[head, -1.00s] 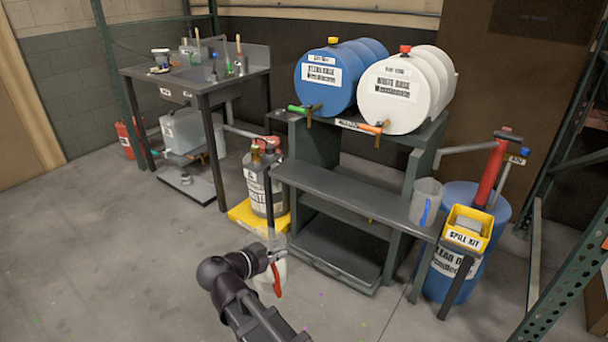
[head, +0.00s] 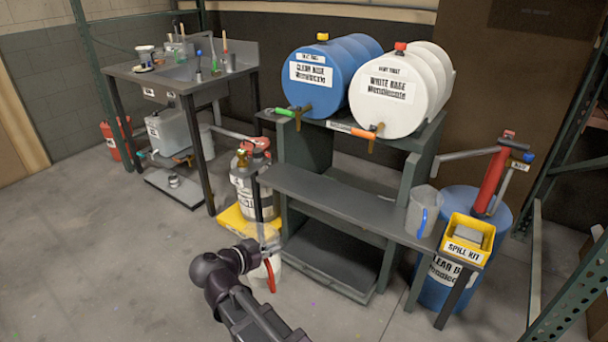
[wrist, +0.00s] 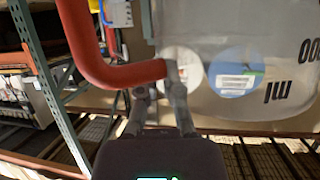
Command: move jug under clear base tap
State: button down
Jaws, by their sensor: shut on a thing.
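The jug with the red handle (head: 269,275) shows in the head view as a small pale body, partly hidden behind my arm. My gripper (head: 268,248) is shut on this jug and holds it in front of the left end of the bench. In the wrist view my gripper's fingers (wrist: 158,85) close at the red handle (wrist: 85,35), and the translucent body (wrist: 285,60) has dark "ml" print. The blue clear base drum (head: 325,75) lies on the upper rack. Its tap (head: 298,119) has a green handle and points down over the bench. The jug is apart from the tap, lower and nearer.
The white base drum (head: 395,95) with an orange-handled tap (head: 366,133) lies beside the blue one. A blue-handled jug (head: 421,212) and a yellow spill kit (head: 467,240) occupy the right. The bench (head: 340,200) is clear below the taps. A solvent container (head: 252,190) stands left.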

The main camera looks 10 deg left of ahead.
aim_at(298, 181)
jog(key=u, duration=0.05)
jog(key=i, duration=1.35)
